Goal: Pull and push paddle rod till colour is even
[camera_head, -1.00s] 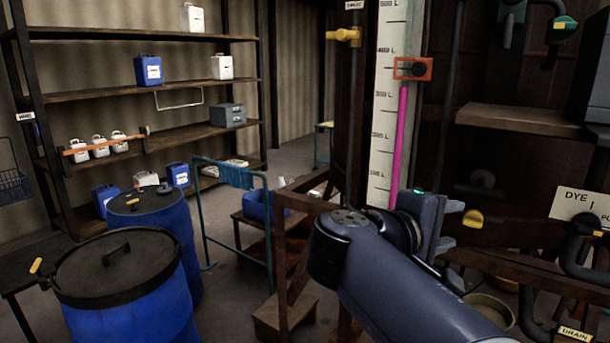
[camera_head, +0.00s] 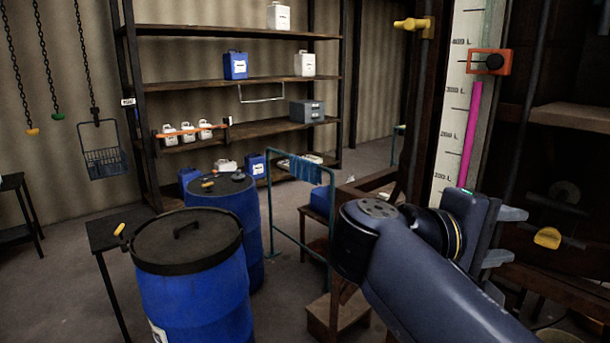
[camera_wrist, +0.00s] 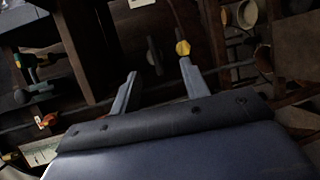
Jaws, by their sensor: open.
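My gripper (camera_head: 513,235) is open and extends to the right in the head view, in front of the dark rack. In the wrist view its two grey fingers (camera_wrist: 157,70) stand apart with nothing between them. A yellow-handled valve (camera_head: 547,237) is just right of the fingers in the head view. A yellow knob (camera_wrist: 183,48) shows at the right fingertip in the wrist view; I cannot tell if they touch. A white level scale (camera_head: 460,80) carries a magenta column (camera_head: 472,135) and an orange marker (camera_head: 489,62). I cannot pick out a paddle rod or the vat's liquid.
A blue lidded drum (camera_head: 190,290) stands front left, with another blue drum (camera_head: 235,215) behind it. A teal rail (camera_head: 300,200) and a wooden step (camera_head: 338,312) stand near my arm. Shelves (camera_head: 230,85) with jugs are behind. A wire basket (camera_head: 103,162) hangs left.

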